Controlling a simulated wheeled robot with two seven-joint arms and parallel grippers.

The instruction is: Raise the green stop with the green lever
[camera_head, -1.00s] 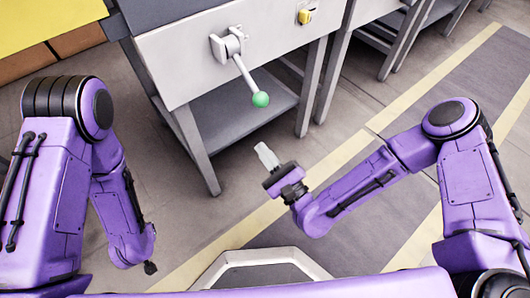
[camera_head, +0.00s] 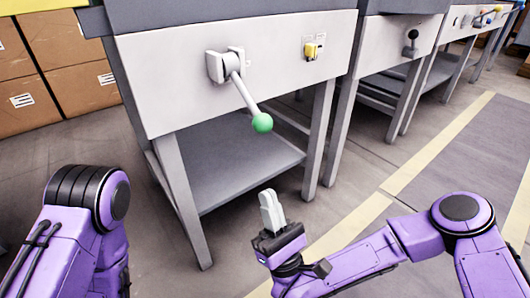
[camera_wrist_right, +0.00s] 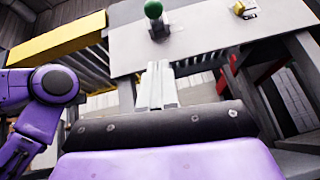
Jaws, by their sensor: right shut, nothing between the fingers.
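The green lever (camera_head: 246,99) is a grey arm with a green ball knob (camera_head: 262,122), fixed to the front panel of the workstation. Its arm slants down and to the right. In the right wrist view the green knob (camera_wrist_right: 153,9) shows at the top, beyond the fingers. My right gripper (camera_head: 271,200) is shut and empty, below the knob in the head view and apart from it. Its closed fingers also show in the right wrist view (camera_wrist_right: 156,85). My left gripper is out of view; only part of the left arm shows. I cannot make out the green stop.
A yellow switch (camera_head: 312,50) sits on the same panel, right of the lever. A grey lower shelf (camera_head: 240,168) and table legs (camera_head: 180,190) are below. Another station with a black-knobbed lever (camera_head: 411,42) is at the right. Boxes (camera_head: 60,80) stand at the left.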

